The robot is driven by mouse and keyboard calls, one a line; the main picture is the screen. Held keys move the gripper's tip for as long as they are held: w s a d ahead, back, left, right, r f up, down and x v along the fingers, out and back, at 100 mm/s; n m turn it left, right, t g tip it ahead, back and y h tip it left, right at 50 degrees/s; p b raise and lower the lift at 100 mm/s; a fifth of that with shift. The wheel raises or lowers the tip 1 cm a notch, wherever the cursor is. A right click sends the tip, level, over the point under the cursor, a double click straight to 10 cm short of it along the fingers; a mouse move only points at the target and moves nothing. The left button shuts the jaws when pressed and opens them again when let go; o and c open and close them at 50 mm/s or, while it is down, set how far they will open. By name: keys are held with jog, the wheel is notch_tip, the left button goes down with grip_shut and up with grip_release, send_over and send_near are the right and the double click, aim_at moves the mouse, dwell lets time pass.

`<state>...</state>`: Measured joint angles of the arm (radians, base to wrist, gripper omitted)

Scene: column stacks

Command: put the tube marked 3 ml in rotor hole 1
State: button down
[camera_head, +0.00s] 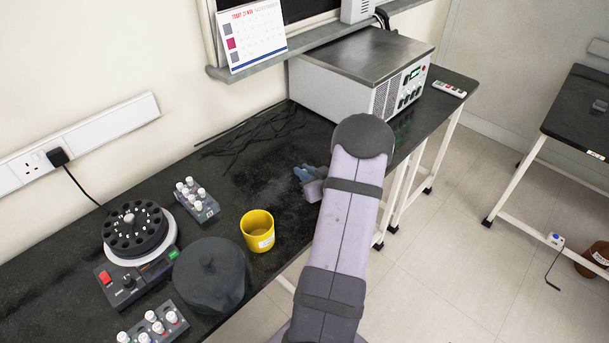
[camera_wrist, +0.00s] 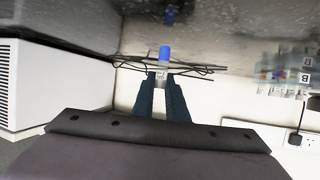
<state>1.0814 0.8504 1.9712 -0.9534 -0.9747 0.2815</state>
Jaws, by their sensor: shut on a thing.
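My gripper (camera_wrist: 163,80) is shut on a small tube (camera_wrist: 165,55), whose blue end sticks out beyond the fingertips in the wrist view. Any mark on the tube is too small to read. In the head view my gripper (camera_head: 303,174) is over the bench, right of the yellow cup; the tube is not clear there. The dark round rotor (camera_head: 135,226) with a ring of holes sits in the centrifuge (camera_head: 125,285) at the left, apart from my gripper. Hole numbers cannot be read.
A rack of white-capped tubes (camera_head: 208,208) stands right of the rotor. Another rack (camera_head: 170,334) with red-marked caps is at the front. A dark lid (camera_head: 208,278) and a yellow cup (camera_head: 257,241) lie between. A grey box instrument (camera_head: 340,85) stands at the back right.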

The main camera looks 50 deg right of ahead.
notch_tip(320, 180, up, 9)
jog(key=shift+f, duration=0.15)
dwell(0.4)
jog(key=w+a+n+y, duration=0.3)
jog(key=w+a, duration=0.3)
jog(key=a, duration=0.6)
jog(key=w+a+r+n+g+y, duration=0.1)
jog(key=w+a+n+y, duration=0.2)
jog(key=a, duration=1)
jog(key=w+a+n+y, duration=0.3)
jog(key=w+a, duration=0.5)
jog(key=a, duration=0.5)
jog(key=shift+w+r+y+b, duration=0.3)
jog(key=shift+r+y+b, duration=0.1)
jog(key=shift+y, duration=0.2)
jog(key=w+a+r+n+g+y, duration=0.2)
jog(key=a+r, duration=0.1)
jog(key=a, duration=1.2)
jog(key=shift+r+n+y, duration=0.2)
jog(key=shift+n+y, duration=0.1)
